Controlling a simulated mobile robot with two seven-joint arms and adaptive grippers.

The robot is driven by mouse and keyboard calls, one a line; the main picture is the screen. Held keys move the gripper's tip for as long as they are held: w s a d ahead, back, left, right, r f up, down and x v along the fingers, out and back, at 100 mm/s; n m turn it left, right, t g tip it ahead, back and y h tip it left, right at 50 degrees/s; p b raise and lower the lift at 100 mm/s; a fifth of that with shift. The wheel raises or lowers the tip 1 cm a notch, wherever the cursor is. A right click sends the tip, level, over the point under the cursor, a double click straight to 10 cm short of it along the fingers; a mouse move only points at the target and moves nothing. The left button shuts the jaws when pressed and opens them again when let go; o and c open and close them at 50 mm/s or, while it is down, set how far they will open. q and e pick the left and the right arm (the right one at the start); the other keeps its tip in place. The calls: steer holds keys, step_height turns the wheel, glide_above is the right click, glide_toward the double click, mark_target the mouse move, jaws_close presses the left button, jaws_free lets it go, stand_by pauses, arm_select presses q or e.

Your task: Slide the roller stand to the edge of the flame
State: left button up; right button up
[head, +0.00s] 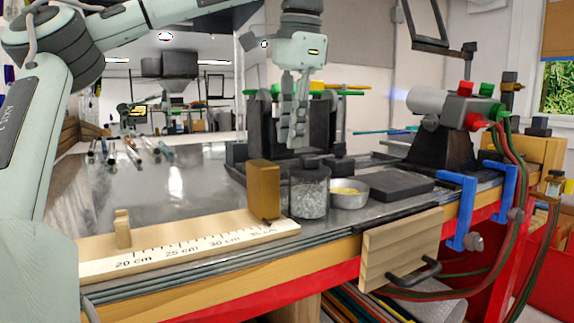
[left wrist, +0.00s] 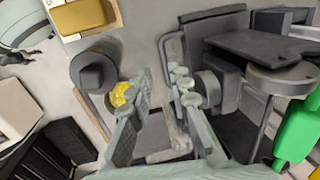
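The dark roller stand (head: 321,122) stands on the bench behind the jar, with coloured caps and a thin rod along its top. Part of a dark stand, probably the roller stand, shows at the right in the left wrist view (left wrist: 265,45). My left gripper (head: 296,140) points down in front of the stand; I cannot tell whether it touches it. In the left wrist view its two fingers (left wrist: 163,80) are apart, with nothing clearly held. The torch (head: 428,101) stands to the right of the stand, with a faint blue flame (head: 398,95) pointing left. My right gripper is not in view.
A glass jar (head: 309,193), a bowl of yellow material (head: 349,195), a brown block (head: 263,190) and a dark slab (head: 395,186) stand near the front. A wooden ruler (head: 190,250) lies along the front edge. Blue clamps (head: 459,208) grip the right edge.

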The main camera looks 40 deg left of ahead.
mark_target(287, 182)
arm_select(q)
steer(key=f, duration=0.2)
steer(key=a+f, duration=0.1)
steer(key=f, duration=0.4)
steer(key=shift+w+a+f, duration=0.25)
steer(key=shift+w+a, duration=0.1)
steer(key=shift+w, duration=0.05)
steer(key=shift+c, duration=0.3)
jaws_close()
